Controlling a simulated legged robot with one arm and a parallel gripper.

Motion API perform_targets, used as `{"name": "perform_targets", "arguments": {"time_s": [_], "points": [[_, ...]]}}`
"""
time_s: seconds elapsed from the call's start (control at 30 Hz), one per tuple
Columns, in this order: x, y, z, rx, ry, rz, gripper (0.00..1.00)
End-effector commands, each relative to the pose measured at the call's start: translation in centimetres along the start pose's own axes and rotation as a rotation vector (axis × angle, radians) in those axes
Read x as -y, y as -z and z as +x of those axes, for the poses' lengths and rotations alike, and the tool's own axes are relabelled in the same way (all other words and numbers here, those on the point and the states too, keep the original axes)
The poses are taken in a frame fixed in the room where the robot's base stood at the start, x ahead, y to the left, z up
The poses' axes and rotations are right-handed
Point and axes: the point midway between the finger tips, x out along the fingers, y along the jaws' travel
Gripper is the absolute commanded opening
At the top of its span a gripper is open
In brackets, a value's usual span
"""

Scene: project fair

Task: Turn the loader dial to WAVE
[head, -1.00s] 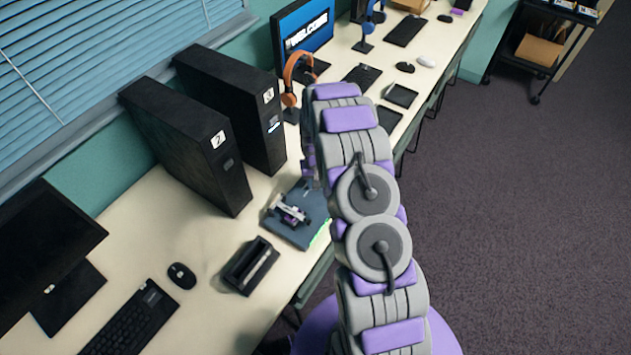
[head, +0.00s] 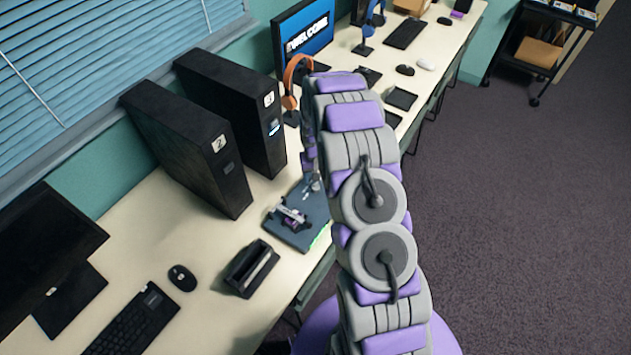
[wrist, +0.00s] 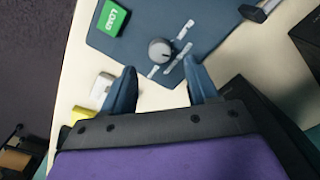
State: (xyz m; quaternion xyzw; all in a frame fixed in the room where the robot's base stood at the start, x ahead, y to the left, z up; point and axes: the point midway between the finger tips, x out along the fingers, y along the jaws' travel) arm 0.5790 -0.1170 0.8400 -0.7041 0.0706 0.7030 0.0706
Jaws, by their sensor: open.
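The loader board (wrist: 130,35) is a dark blue-grey plate on the cream desk, and it also shows in the head view (head: 318,215), partly behind my arm. A round grey dial (wrist: 160,51) sits on it, with light label strips (wrist: 172,62) beside it whose words are too small to read. A green block marked LOAD (wrist: 113,18) is at the board's upper left. My gripper (wrist: 162,85) is open and empty. Its two dark blue fingers point toward the dial, which lies just beyond the tips, between them in the picture.
Two black computer towers (head: 190,150) (head: 235,105) stand behind the board. A black holder (head: 251,268), a mouse (head: 182,278) and a keyboard (head: 132,322) are nearer. An orange headset (head: 292,85) stands beyond. White and yellow objects (wrist: 103,88) (wrist: 82,114) lie near my left finger.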

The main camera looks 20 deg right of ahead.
Motion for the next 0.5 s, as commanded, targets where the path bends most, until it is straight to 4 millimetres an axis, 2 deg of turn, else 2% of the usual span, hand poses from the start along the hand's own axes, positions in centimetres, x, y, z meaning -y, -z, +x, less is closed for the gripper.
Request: {"name": "perform_targets", "arguments": {"time_s": [0.03, 0.2, 0.5], "points": [[0.0, 0.1, -1.4, -0.003, 0.000, 0.000, 0.59], [0.0, 0.1, -5.3, -0.003, 0.000, 0.000, 0.59], [0.0, 0.2, -10.7, -0.002, 0.000, 0.000, 0.59]]}}
